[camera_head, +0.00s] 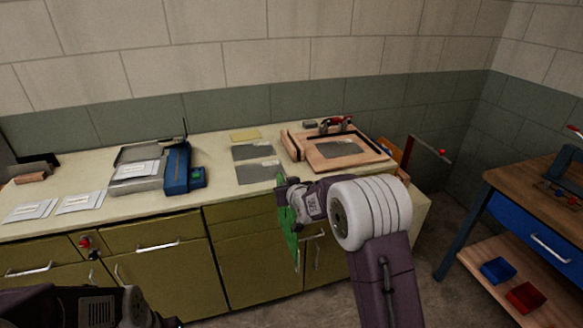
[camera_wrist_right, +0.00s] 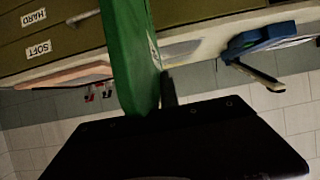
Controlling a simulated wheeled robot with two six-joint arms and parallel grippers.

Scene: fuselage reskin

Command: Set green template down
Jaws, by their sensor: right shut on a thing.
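The green template (camera_head: 289,238) is a thin green plate hanging upright in front of the olive cabinets, below the counter's front edge. My right gripper (camera_head: 287,196) is shut on its upper part. In the right wrist view the template (camera_wrist_right: 126,50) rises from between the jaws (camera_wrist_right: 160,104), and its upper end runs out of the picture. My gripper and wrist hide part of it in the head view. A dark part of my left arm (camera_head: 82,306) shows at the bottom left; its jaws are not visible.
The counter (camera_head: 225,198) holds grey sheets (camera_head: 256,172), a wooden frame (camera_head: 292,145) with a red-handled tool, a blue device (camera_head: 177,168) and white packets (camera_head: 80,202). Its front strip is mostly bare. A wooden workbench (camera_head: 520,180) with blue and red bins stands at the right.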

